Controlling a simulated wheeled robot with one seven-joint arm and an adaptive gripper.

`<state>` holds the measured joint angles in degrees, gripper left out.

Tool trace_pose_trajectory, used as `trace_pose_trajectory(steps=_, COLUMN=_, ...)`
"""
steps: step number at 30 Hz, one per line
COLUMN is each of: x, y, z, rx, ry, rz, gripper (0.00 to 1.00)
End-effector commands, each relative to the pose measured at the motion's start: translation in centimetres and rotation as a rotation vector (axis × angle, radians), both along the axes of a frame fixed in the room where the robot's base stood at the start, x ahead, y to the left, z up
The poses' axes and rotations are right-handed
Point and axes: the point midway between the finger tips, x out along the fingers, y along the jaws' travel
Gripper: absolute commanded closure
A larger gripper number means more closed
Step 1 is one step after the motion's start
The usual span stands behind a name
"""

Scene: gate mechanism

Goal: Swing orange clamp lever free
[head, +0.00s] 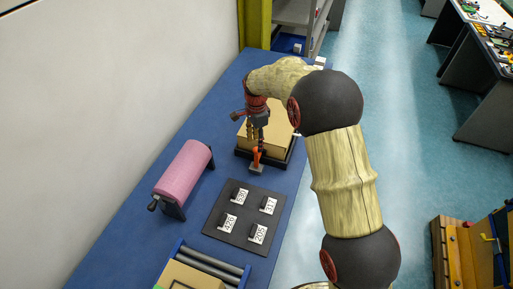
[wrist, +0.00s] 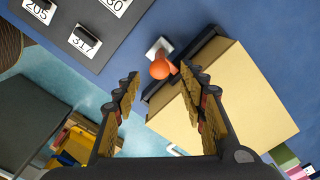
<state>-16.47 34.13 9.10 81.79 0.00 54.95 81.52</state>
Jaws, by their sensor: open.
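The orange clamp lever (head: 256,156) stands on a small light base at the front edge of a tan box in the head view. In the wrist view the lever (wrist: 160,69) shows as an orange knob beside the tan box (wrist: 228,98), ahead of my fingertips. My gripper (head: 257,128) is above the box's front part, close to the lever. In the wrist view my gripper (wrist: 158,82) is open and empty, with the knob seen between and just beyond its two fingers. I cannot tell the exact gap between fingers and lever.
The blue bench (head: 110,232) carries a dark board (head: 243,216) with several numbered tags, a pink roller (head: 183,173) on a stand, and a roller frame (head: 213,262) at the front. A white wall runs along the left. Bare bench lies between roller and box.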

Motion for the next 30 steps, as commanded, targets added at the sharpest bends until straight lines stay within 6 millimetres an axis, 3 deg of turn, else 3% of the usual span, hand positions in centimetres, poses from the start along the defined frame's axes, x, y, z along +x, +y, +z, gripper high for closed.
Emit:
trace_pose_trajectory(steps=7, x=0.0, y=0.0, z=-3.3, rx=0.000, ry=0.001, rz=0.001, gripper=0.58)
trace_pose_trajectory(steps=19, x=0.0, y=0.0, z=-4.0, rx=0.000, ry=0.000, rz=0.002, gripper=0.58)
trace_pose_trajectory(steps=30, x=0.0, y=0.0, z=-4.0, rx=0.000, ry=0.000, rz=0.002, gripper=0.79)
